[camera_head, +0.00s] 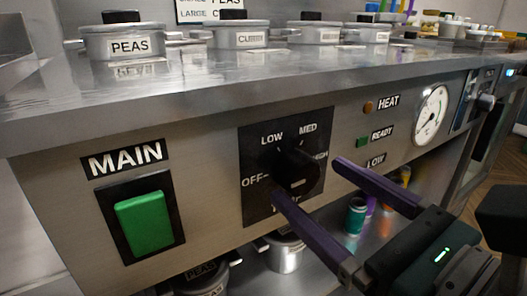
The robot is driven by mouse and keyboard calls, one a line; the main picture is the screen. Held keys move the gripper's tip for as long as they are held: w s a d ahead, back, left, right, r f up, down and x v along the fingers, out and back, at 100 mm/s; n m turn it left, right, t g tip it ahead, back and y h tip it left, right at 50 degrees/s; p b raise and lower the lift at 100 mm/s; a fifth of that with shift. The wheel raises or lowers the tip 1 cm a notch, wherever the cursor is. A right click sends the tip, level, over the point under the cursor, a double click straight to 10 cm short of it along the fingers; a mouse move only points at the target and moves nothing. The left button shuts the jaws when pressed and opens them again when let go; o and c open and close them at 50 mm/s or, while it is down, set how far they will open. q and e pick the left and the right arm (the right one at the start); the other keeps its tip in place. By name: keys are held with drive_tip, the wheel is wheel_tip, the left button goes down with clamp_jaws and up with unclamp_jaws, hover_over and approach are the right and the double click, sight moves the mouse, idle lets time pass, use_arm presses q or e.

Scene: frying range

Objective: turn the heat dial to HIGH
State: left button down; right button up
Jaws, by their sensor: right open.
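The black heat dial (298,170) sits on a dark plate (256,150) on the steel front panel. The plate is marked OFF, LOW, MED and HIGH around the dial. I cannot tell which mark the dial points to. My right gripper (309,180) comes in from the lower right with its two purple fingers spread apart. One fingertip is just below the dial and the other is to its right. I cannot tell whether either touches it. The lower finger partly covers the wording at the plate's bottom. My left gripper is not in view.
A green MAIN switch (145,222) is left of the dial. HEAT, READY and LOW lamps and a round gauge (430,114) are to the right. Lidded pots, including one marked PEAS (127,45), stand on the counter above. Cans and bottles (355,217) stand on the shelf below.

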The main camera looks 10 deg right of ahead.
drive_tip(key=shift+x, duration=1.1)
drive_tip(key=c, duration=1.4)
